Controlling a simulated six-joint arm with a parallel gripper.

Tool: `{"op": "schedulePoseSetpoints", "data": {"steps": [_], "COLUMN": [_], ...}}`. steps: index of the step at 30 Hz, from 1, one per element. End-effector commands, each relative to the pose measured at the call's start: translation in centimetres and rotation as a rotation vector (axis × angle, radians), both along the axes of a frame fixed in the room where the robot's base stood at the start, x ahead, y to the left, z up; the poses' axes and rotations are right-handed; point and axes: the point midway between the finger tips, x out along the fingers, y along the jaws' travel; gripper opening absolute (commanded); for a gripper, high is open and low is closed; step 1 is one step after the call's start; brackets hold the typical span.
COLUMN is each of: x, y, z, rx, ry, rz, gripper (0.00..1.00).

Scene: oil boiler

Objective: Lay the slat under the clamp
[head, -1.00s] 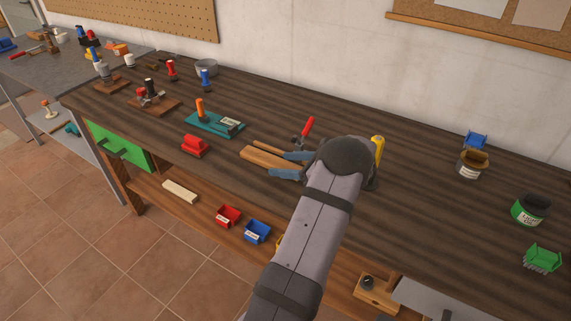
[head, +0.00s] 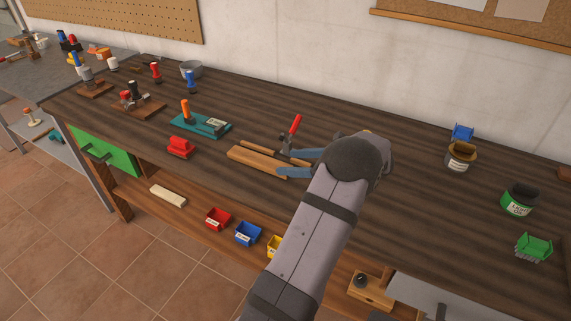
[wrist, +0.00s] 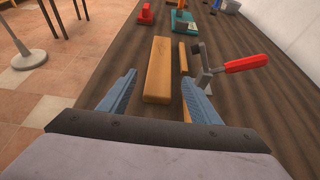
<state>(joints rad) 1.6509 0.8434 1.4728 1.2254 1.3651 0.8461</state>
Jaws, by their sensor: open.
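A wide wooden slat (head: 255,159) lies flat on the dark workbench, its far end clear of my gripper (head: 284,162). A narrower wooden strip (head: 264,145) lies beside it. The clamp with a red handle (head: 295,125) stands on the far side of the slat. In the wrist view the slat (wrist: 158,68) lies between the two blue fingers of my gripper (wrist: 158,77), with gaps on both sides. The strip (wrist: 183,57) lies between slat and clamp (wrist: 207,75); my right finger hides part of it. My gripper is open, low over the bench.
A red block (head: 180,147) and a teal tool with an orange handle (head: 203,124) stand left of the slat. Small bins (head: 217,219) sit on the shelf below.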

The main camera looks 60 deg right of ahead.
Motion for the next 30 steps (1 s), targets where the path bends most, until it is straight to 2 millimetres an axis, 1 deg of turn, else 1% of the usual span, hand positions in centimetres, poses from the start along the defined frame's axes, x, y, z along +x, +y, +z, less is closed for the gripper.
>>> {"op": "schedulePoseSetpoints", "data": {"steps": [2,3,4,16,20,24,30], "x": [-0.2,-0.3,-0.3,-0.1,1.1,2.8,3.4], "y": [0.0,0.0,0.0,0.0,0.0,0.0,0.1], "z": [0.1,0.1,0.2,0.0,-0.5,-0.8,-0.5], "rx": [0.0,0.0,0.0,-0.001,-0.003,-0.004,0.0], "ry": [0.0,0.0,0.0,0.0,0.001,0.001,0.0], "rz": [-0.001,-0.001,-0.001,0.0,0.002,0.002,0.0], "gripper": [0.57,0.5,0.48,0.48,0.48,0.48,0.48]}}
